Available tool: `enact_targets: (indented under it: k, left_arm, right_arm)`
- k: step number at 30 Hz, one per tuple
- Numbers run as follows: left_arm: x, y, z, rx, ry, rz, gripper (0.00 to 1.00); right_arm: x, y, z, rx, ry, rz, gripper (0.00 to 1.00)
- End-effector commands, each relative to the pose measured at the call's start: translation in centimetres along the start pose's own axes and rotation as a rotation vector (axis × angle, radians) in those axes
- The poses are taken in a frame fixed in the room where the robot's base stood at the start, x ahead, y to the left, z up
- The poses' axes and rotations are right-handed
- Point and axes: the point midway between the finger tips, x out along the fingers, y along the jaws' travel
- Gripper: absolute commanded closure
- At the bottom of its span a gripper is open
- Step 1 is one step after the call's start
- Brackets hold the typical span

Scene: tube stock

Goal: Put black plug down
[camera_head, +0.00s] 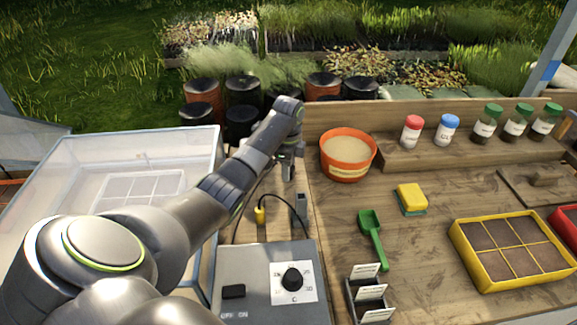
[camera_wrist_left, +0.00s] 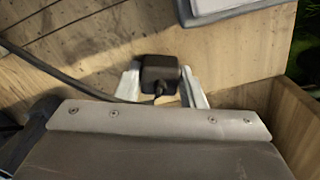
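The black plug (camera_wrist_left: 160,74) sits between the two pale fingers of my left gripper (camera_wrist_left: 161,88) in the left wrist view. The fingers meet its sides, and a bare wooden surface shows behind it. In the head view my left gripper (camera_head: 288,172) points down over the wooden strip left of the orange pot; the plug cannot be made out there. A grey control box (camera_head: 262,268) with a black dial stands in front. My right gripper is not in view.
A yellow-ended cable (camera_head: 260,215) and a grey upright piece (camera_head: 301,207) stand behind the control box. The orange pot (camera_head: 347,168) is right of my left gripper. A clear propagator box (camera_head: 190,150) lies left. A green scoop (camera_head: 373,240) and yellow sponge (camera_head: 411,197) lie on the bench.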

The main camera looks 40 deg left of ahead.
Motion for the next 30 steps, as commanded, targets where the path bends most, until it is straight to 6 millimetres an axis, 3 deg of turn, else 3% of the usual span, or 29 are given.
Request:
enact_targets:
  k: [1, 4, 16, 20, 24, 27, 30]
  left_arm:
    - [0.0, 0.0, 0.0, 0.000, 0.000, 0.000, 0.57]
    - [0.0, 0.0, 0.0, 0.000, 0.000, 0.000, 0.44]
    - [-0.8, -0.1, 0.0, 0.000, 0.000, -0.002, 0.44]
    - [-3.0, -0.1, 0.0, -0.001, -0.001, -0.006, 0.44]
    - [-6.3, -0.1, 0.0, 0.000, -0.001, -0.007, 0.44]
    - [-9.2, -0.1, 0.0, 0.000, 0.000, -0.005, 0.44]
    - [-10.6, 0.0, 0.0, -0.001, 0.000, 0.001, 0.44]
  right_arm:
    - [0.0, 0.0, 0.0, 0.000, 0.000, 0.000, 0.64]
    - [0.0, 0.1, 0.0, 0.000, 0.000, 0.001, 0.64]
    - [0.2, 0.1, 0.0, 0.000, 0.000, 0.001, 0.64]
    - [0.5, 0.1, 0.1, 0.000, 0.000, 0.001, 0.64]
    - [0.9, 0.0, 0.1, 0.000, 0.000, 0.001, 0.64]
    - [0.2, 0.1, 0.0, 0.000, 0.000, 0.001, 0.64]
    - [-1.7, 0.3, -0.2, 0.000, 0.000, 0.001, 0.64]
